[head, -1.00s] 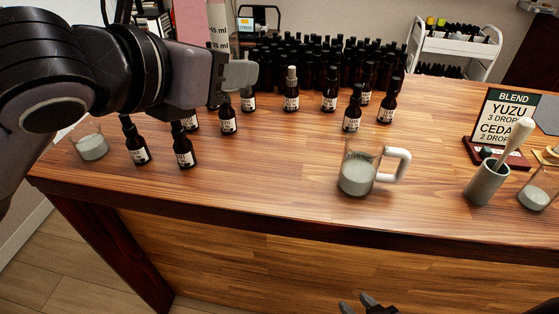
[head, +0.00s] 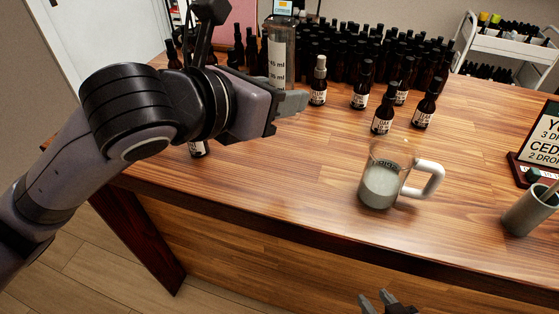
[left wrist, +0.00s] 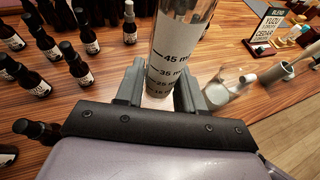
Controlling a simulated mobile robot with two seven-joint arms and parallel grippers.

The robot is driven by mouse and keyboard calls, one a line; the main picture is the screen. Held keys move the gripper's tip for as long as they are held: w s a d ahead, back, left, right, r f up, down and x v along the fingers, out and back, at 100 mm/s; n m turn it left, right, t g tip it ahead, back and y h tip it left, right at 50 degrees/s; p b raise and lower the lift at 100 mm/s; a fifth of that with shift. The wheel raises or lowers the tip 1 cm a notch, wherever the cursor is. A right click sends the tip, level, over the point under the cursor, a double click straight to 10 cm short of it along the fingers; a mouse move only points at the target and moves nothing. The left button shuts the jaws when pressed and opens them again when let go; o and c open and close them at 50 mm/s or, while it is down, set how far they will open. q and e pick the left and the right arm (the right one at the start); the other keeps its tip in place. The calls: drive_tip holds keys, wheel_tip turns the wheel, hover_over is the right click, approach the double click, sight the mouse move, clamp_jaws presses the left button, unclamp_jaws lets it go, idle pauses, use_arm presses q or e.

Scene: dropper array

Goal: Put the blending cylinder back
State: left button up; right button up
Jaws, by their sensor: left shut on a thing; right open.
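The blending cylinder (head: 281,50) is a clear upright tube with dark millilitre marks. My left gripper (head: 290,103) is shut on its lower part, near the front row of bottles. In the left wrist view the cylinder (left wrist: 183,38) stands between the two fingers (left wrist: 160,92), its top cut off by the frame edge. The fingers hide its base in the head view, so I cannot tell whether it touches the table. My right gripper (head: 388,301) is open and empty at the bottom edge, in front of the table.
A glass beaker with a white handle (head: 384,184) stands on the table (head: 300,190) to the right. Dark bottles (head: 383,112) crowd the back. A grey cup with a stick (head: 527,212) and a recipe sign (head: 541,140) are at far right. The front middle is clear.

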sight(279, 176)
use_arm(q)
wheel_tip(279, 176, down, 12)
drive_tip(key=shift+f+b, duration=0.1)
drive_tip(key=shift+b, duration=0.75)
drive_tip(key=shift+f, duration=0.1)
drive_tip(key=o, duration=1.1)
